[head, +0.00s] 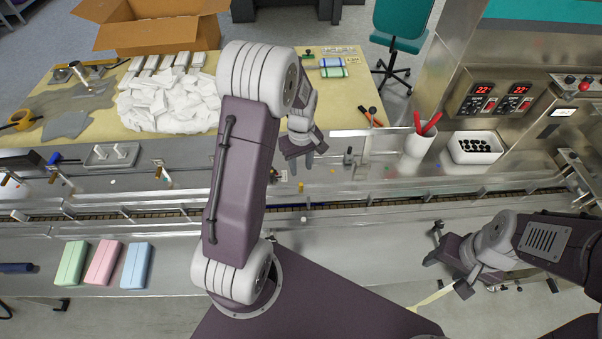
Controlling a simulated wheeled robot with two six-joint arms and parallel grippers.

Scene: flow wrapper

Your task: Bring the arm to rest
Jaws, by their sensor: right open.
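My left arm rises through the middle of the head view and bends over the machine. My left gripper (301,170) hangs above the steel conveyor deck, fingers pointing down. Its fingers look apart, with nothing seen between them. My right arm comes in from the right edge. My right gripper (446,275) is open and empty, low on the right near the front edge of the steel deck.
Green (72,263), pink (104,262) and blue (136,265) packs lie on the front ledge at left. A conveyor channel (400,202) crosses the view. A white cup (417,143) with red-handled tools and a white bin (484,157) of black parts stand behind. A cardboard box (150,32) is at the back.

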